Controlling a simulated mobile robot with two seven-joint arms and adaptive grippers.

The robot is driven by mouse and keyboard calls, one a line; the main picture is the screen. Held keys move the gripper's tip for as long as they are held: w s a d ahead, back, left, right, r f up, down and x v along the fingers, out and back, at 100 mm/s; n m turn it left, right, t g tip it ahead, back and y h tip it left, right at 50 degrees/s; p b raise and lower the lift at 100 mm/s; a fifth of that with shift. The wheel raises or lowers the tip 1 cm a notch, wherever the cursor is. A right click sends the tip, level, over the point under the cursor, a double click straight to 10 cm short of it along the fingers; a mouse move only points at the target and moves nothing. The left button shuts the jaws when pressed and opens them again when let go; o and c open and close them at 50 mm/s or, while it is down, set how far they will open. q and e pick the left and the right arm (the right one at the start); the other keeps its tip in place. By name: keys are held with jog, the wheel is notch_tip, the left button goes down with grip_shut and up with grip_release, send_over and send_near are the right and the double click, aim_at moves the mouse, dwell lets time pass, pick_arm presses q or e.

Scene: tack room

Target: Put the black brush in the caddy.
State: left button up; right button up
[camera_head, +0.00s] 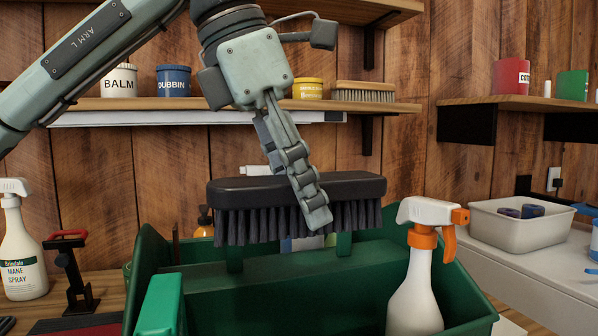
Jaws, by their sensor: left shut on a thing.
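The black brush (350,187) has a black back and dark bristles pointing down. My left gripper (298,208) comes down from above and is shut on the brush near its middle. The brush is level, and in this view it lies across the upper part of the green caddy (300,291). Whether its bristles touch anything in the caddy cannot be told. A spray bottle with an orange and white head (419,262) is at the caddy's right side. The near wall hides most of the inside. My right gripper does not show.
A mane spray bottle (22,243) and a dark metal stand with a red top (72,268) are left of the caddy. A white bin (518,228) is on the right counter.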

pick_arm(q)
notch_tip(320, 180, down, 12)
jog(key=b, duration=0.2)
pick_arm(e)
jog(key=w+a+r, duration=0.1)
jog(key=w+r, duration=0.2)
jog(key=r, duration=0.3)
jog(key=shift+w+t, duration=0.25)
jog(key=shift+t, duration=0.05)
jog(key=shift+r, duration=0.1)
pick_arm(q)
jog(key=o, duration=1.5)
